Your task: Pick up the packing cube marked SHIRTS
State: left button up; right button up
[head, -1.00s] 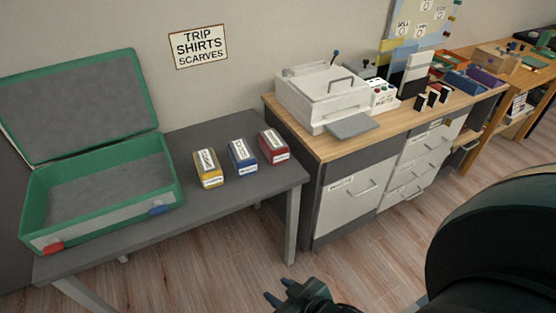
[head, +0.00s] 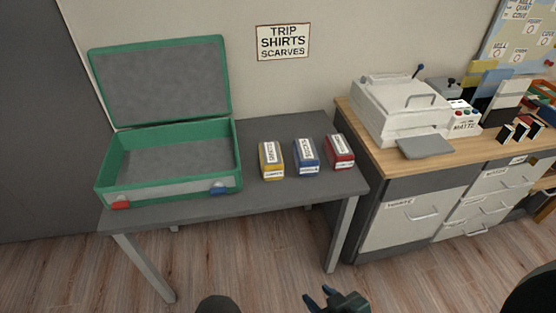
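Three packing cubes stand in a row on the grey table (head: 290,205): a yellow one (head: 271,162), a blue one (head: 306,157) and a red one (head: 340,152). Each has a white label on top and front. The print is too small to tell which says SHIRTS. My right gripper (head: 317,296) is at the bottom edge, in front of and below the table, with its two fingers apart and nothing between them. It touches no cube. My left gripper is not in view.
An open green-edged suitcase (head: 168,194), empty, stands on the table's left. A sign (head: 283,42) on the wall reads TRIP SHIRTS SCARVES. A wooden-topped cabinet (head: 412,213) with a white machine (head: 398,108) adjoins the right. Floor in front is clear.

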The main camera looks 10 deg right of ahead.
aim_at(272, 166)
jog(key=i+u, duration=0.1)
jog(key=u, duration=0.2)
jog(key=i+u, duration=0.15)
jog(key=i, duration=0.6)
